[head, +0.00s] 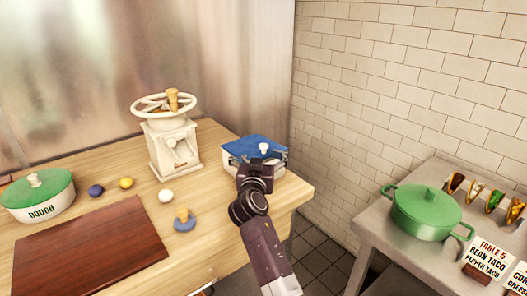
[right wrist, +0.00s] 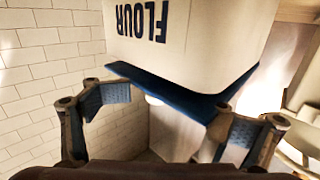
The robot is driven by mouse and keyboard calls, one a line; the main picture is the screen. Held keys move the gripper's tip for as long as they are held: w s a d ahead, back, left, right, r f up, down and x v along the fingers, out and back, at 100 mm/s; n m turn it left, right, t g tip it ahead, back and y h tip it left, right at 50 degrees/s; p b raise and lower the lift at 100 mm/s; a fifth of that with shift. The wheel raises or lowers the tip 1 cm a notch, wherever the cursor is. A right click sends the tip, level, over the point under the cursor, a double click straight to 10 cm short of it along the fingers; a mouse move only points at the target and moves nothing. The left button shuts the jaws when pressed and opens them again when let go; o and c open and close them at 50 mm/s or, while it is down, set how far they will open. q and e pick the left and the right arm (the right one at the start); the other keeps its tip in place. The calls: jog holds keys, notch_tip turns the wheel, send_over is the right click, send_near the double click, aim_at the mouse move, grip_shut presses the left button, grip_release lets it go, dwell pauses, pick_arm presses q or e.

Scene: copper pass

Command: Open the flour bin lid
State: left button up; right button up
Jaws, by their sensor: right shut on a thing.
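The flour bin is a white box with a blue lid (head: 250,146) and a white knob (head: 263,147), at the table's far right corner. In the right wrist view the bin (right wrist: 185,25) appears upside down with its FLOUR lettering, and the blue lid (right wrist: 165,88) lies below it. My right gripper (head: 265,160) is at the lid's near right side, by the knob. The lid looks down on the bin in the wrist view. My left gripper is out of view.
A cream grinder (head: 172,148) with a wheel stands left of the bin. A green-lidded dough pot (head: 40,207), a brown board (head: 88,250) and several small balls lie on the table. A tiled wall (head: 350,110) is behind; a green pot (head: 425,212) stands on the right counter.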

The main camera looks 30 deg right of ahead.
jog(key=shift+s+d+r, duration=0.1)
jog(key=shift+s+d, duration=0.1)
jog(key=shift+d, duration=0.2)
jog(key=shift+c, duration=0.3)
jog(key=o, duration=0.5)
jog(key=shift+c, duration=0.2)
jog(key=c, duration=0.5)
jog(key=shift+s+a+r, duration=0.1)
jog(key=shift+a, duration=0.15)
jog(key=c, duration=0.7)
jog(key=shift+c, duration=0.2)
